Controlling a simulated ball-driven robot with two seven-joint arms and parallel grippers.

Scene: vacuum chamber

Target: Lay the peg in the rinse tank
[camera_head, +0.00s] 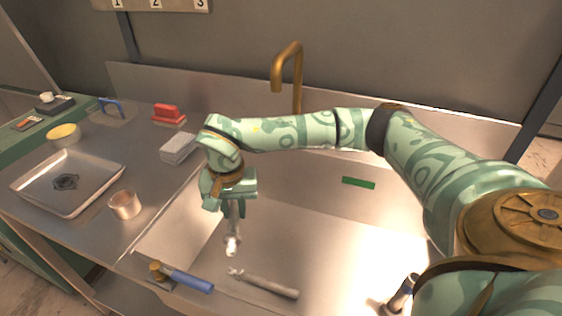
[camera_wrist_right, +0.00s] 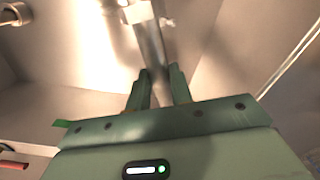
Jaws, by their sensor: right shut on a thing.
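My right gripper (camera_head: 233,212) hangs over the rinse tank (camera_head: 318,228), fingers pointing down. It is shut on the peg (camera_head: 232,237), a slim metal rod with a paler lower end. The peg points downward, and its upper part is hidden between the fingers. In the right wrist view the peg (camera_wrist_right: 150,45) runs out from between the fingertips (camera_wrist_right: 158,78) to a pale block-like end. The gap between the peg's lower end and the tank floor is hard to judge. My left gripper is not in view.
A grey rod-like tool (camera_head: 265,284) lies in the tank near its front. A brass faucet (camera_head: 290,75) stands behind. A tray (camera_head: 68,183), a copper cup (camera_head: 124,204) and a white block (camera_head: 178,148) stand on the left counter.

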